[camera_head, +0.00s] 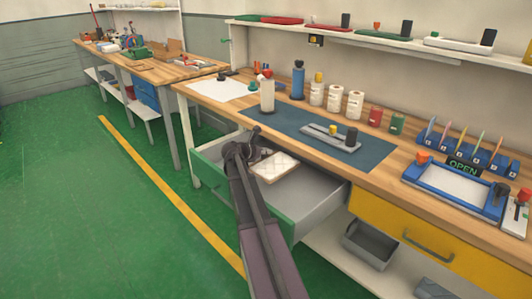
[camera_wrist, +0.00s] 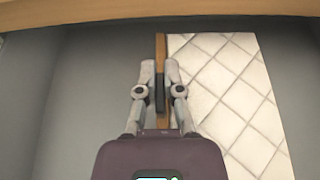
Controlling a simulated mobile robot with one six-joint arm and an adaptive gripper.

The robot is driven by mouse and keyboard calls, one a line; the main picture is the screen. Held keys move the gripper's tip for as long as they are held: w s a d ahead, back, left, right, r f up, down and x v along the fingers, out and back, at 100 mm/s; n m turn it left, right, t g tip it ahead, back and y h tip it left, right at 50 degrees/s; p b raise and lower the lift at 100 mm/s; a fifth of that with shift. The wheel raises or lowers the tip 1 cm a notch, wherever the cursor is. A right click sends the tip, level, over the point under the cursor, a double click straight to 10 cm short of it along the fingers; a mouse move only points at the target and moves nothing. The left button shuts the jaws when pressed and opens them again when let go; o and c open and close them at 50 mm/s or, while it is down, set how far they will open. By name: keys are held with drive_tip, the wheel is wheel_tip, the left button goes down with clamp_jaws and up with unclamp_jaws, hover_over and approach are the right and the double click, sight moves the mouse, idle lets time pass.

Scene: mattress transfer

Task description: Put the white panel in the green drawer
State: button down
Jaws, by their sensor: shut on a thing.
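The green drawer (camera_head: 272,216) is pulled open below the workbench, with a grey inside that also fills the wrist view (camera_wrist: 80,90). The white panel (camera_head: 276,167) has a quilted top and lies flat within the drawer's outline; I cannot tell whether it touches the floor. In the wrist view the panel (camera_wrist: 230,90) is to the right of my gripper (camera_wrist: 158,85), with a brown strip along its left edge. My gripper is shut on a dark grip piece at that edge. In the head view my gripper (camera_head: 258,155) is at the panel's left end, partly hiding it.
The wooden workbench (camera_head: 355,178) stands directly behind and above the drawer, with a dark mat, bottles and jars on it. A yellow drawer (camera_head: 415,237) is shut at the right. A grey bin (camera_head: 370,243) sits on the lower shelf. Green floor (camera_head: 60,200) is clear at the left.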

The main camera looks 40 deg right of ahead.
drive_tip(key=shift+f+b, duration=0.6)
drive_tip(key=shift+b, duration=0.05)
drive_tip(key=c, duration=0.8)
unclamp_jaws()
drive_tip(key=shift+r, duration=0.15)
drive_tip(key=shift+r+p, duration=0.65)
drive_tip(key=shift+p, duration=0.15)
drive_tip(key=p+v, duration=0.4)
drive_tip(key=v, duration=0.8)
drive_tip(key=shift+f, duration=0.15)
